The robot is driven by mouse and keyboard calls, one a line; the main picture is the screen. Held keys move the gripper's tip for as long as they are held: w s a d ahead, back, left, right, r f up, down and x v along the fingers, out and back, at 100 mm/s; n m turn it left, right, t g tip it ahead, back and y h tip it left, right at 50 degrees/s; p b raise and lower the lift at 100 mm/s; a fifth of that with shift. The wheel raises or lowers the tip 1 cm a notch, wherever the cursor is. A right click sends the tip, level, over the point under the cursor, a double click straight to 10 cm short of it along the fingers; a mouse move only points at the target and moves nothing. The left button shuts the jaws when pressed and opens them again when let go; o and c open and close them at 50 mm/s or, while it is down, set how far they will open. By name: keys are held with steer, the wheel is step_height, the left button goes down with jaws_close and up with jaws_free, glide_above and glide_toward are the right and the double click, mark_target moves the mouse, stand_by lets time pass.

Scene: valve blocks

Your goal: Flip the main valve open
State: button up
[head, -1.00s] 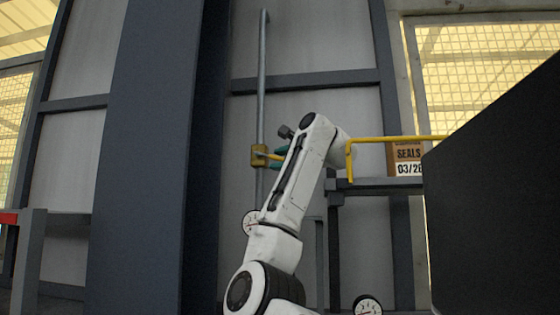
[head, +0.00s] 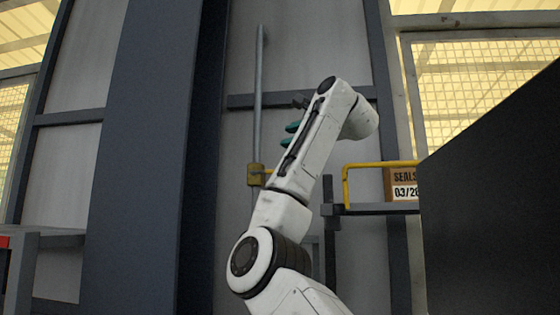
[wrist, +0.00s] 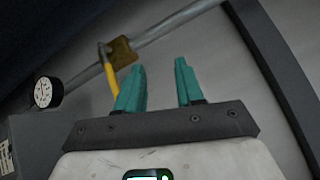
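The main valve is a yellow block (head: 256,174) on an upright grey pipe (head: 259,95). Its yellow lever (head: 269,171) sticks out to the right, crosswise to the pipe, partly hidden by my arm. My gripper (head: 289,134) has teal fingers, above and right of the block. In the wrist view the valve block (wrist: 122,52) is at upper left and the lever (wrist: 107,72) runs down to behind the left finger. My gripper (wrist: 160,85) is open with nothing between its fingers. Whether the left finger touches the lever I cannot tell.
A round gauge (wrist: 45,92) is beside the pipe in the wrist view. A yellow rail (head: 375,165) and a labelled box (head: 403,183) stand on a platform at right. A large dark panel (head: 490,210) fills the right side. A wide blue-grey column (head: 145,150) stands at left.

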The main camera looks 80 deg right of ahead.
steer(key=s+a+r, duration=0.2)
steer(key=s+a, duration=0.2)
steer(key=s, duration=0.1)
steer(key=shift+a+r, duration=0.2)
stand_by(0.6)
